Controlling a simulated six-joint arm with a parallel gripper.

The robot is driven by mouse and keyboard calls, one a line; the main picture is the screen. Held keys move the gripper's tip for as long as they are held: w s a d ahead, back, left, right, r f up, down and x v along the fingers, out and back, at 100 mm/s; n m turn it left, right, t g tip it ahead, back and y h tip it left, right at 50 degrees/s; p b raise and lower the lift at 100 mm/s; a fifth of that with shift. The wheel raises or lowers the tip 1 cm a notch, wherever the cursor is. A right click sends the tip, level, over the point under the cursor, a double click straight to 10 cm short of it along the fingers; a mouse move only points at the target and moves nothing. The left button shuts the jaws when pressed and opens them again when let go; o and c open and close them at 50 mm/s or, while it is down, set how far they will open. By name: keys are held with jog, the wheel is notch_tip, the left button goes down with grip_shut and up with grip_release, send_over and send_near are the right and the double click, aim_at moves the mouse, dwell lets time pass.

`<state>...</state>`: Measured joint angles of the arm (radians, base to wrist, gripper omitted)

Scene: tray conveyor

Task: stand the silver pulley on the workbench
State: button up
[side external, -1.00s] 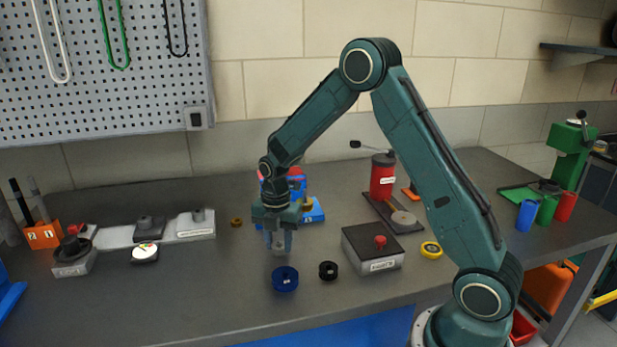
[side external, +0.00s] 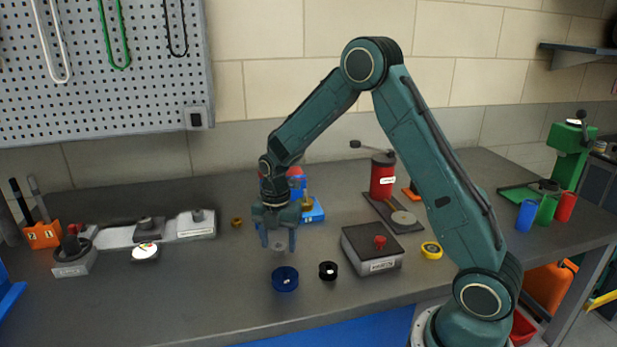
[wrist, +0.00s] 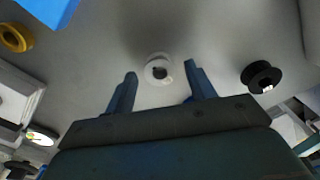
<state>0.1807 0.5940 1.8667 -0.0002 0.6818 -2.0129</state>
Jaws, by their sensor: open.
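The silver pulley (side external: 279,246) rests on the workbench (side external: 190,285), below and between my gripper's fingers. In the wrist view the silver pulley (wrist: 158,62) is a small pale ring with a dark hole, its round face turned toward the camera. I cannot tell for sure whether it stands or lies. My gripper (side external: 278,248) is open and empty, fingers pointing down, one on each side of the pulley in the picture. Its fingertips also show in the wrist view (wrist: 160,72), apart from the pulley.
A blue pulley (side external: 285,279) and a black pulley (side external: 328,271) sit close in front. A brass ring (side external: 237,222) lies at left. A grey box with a red knob (side external: 372,251) stands right; a blue-based device (side external: 313,214) stands behind. The bench at front left is clear.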

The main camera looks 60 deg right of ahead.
notch_tip(320, 180, up, 12)
jog(key=shift+f, duration=0.15)
dwell(0.4)
dwell(0.5)
jog(key=s+a+r+m+t, duration=0.3)
jog(key=s+a+r+m, duration=0.2)
jog(key=s+r+m, duration=0.6)
jog(key=s+a+m+t, duration=0.2)
jog(key=s+m, duration=0.8)
jog(key=s, duration=0.5)
jog(key=shift+s+a+f+t, duration=0.2)
jog(key=shift+a+f+t, duration=0.1)
jog(key=shift+a, duration=0.25)
jog(key=shift+c, duration=0.2)
